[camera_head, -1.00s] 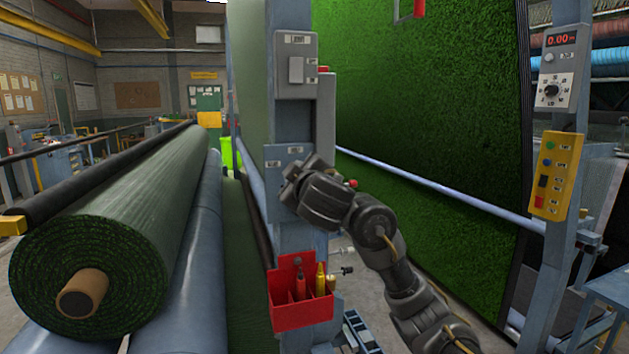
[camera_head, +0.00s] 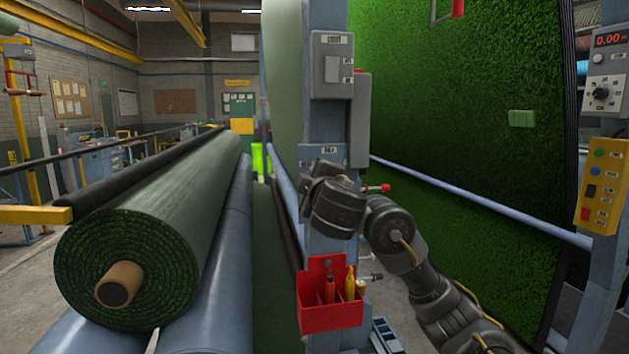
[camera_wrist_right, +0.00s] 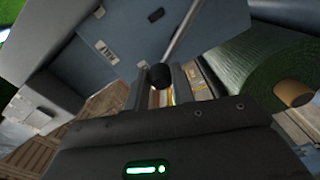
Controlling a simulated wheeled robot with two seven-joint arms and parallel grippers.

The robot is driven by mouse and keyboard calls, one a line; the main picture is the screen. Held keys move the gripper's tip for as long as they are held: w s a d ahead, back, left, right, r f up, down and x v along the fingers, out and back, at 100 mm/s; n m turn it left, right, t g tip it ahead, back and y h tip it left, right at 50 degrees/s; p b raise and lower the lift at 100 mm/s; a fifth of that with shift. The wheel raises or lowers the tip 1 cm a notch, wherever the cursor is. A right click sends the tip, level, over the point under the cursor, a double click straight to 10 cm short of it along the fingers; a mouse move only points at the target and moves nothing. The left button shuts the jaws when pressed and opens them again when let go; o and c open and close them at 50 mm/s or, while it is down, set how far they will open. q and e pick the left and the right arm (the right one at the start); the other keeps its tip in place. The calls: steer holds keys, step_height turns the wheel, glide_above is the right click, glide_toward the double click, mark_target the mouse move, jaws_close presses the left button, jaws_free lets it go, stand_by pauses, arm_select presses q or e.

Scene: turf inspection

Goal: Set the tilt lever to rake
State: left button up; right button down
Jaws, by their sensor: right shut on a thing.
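The tilt lever shows in the right wrist view as a thin metal rod (camera_wrist_right: 182,32) with a black knob (camera_wrist_right: 161,76) at its end. It stands in front of a blue-grey plate (camera_wrist_right: 135,40) with small labels. My right gripper (camera_wrist_right: 176,82) is shut on the lever at its knob end. In the head view the plate (camera_head: 328,152) is on the blue post, and my right wrist covers its lower part, hiding the fingers and lever. The label words are too small to read surely. My left gripper is not in view.
A red tool holder (camera_head: 330,312) hangs on the post below my wrist. A grey switch box (camera_head: 332,66) is above. A red knob (camera_head: 378,188) sticks out at the post's right. A large turf roll (camera_head: 150,240) lies left. A yellow button panel (camera_head: 601,188) is right.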

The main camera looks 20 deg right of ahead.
steer(key=c, duration=1.2)
jaws_free()
steer(key=shift+w+a, duration=0.15)
steer(key=shift+a, duration=0.05)
steer(key=shift+o, duration=0.2)
steer(key=shift+d, duration=0.1)
steer(key=s+a+p, duration=0.2)
steer(key=s+p, duration=0.5)
steer(key=s, duration=0.3)
steer(key=shift+s, duration=0.4)
steer(key=shift+f, duration=0.1)
